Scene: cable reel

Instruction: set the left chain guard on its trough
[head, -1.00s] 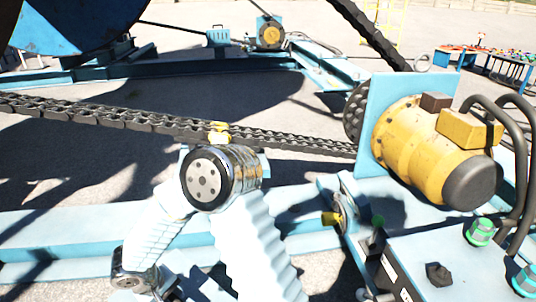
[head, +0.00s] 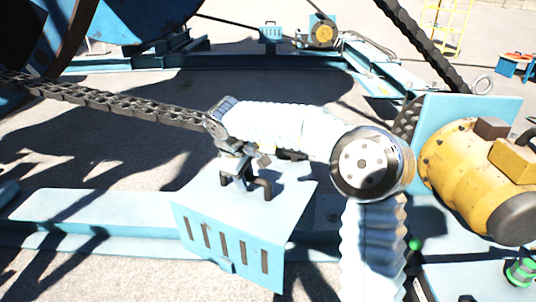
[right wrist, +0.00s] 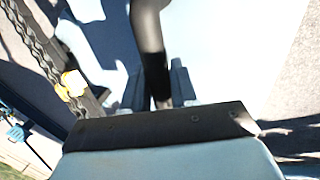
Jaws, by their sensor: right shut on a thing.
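A light-blue chain guard (head: 230,232) with a row of slots in its near face and a dark handle on top is in the middle of the head view. My right gripper (head: 243,178) is shut on that handle. In the right wrist view the dark handle (right wrist: 150,45) runs between the two fingers (right wrist: 160,88), over the guard's pale top (right wrist: 225,45). The guard hangs in front of the near blue beam and appears tilted. The chain (head: 120,105) runs behind my gripper. I cannot make out the trough clearly. My left gripper is out of view.
A yellow motor (head: 470,170) on a blue plate stands close to the right of my right arm. A similar slotted blue guard (head: 271,33) sits at the far frame. A long blue beam (head: 90,205) crosses the front left. A yellow marker (right wrist: 73,84) sits on the chain.

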